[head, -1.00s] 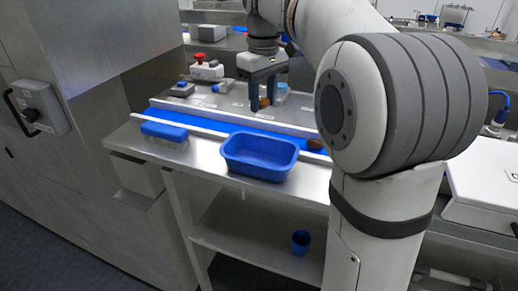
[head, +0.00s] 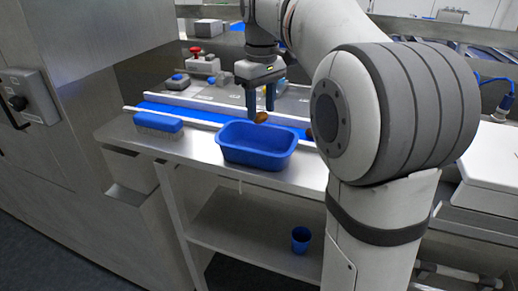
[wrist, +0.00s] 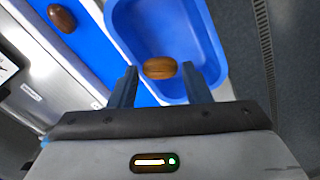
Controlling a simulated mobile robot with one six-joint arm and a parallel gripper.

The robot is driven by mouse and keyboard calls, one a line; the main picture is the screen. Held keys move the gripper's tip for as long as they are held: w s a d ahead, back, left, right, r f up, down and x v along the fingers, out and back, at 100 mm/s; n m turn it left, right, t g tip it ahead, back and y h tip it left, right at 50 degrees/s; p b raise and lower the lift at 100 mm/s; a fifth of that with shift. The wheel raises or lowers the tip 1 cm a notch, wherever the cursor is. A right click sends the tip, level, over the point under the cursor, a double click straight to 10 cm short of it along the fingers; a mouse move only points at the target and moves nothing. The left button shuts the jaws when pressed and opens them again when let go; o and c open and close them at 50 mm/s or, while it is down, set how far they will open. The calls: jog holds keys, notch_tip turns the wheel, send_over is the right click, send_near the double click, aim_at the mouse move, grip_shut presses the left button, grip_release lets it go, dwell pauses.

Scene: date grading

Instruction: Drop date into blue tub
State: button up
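The brown date (head: 261,117) is in the air just below my gripper's fingertips. In the wrist view the date (wrist: 160,68) shows between the fingertips, with a narrow gap on each side. My gripper (head: 260,110) is open and points down; its fingers (wrist: 158,72) also show in the wrist view. The blue tub (head: 257,160) stands on the steel table's front part. In the wrist view the tub (wrist: 213,45) lies under the date and fingers, and its visible floor is empty.
Another brown date (wrist: 61,18) lies on the blue belt (wrist: 95,45) behind the tub. A blue-backed brush (head: 158,123) lies left of the tub. A blue cup (head: 301,240) stands on the lower shelf. Button boxes (head: 203,64) stand behind the belt.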

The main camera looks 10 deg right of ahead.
jog(key=o, duration=0.4)
jog(key=shift+s, duration=0.1)
notch_tip(320, 180, up, 8)
dwell(0.4)
jog(key=shift+f, duration=0.1)
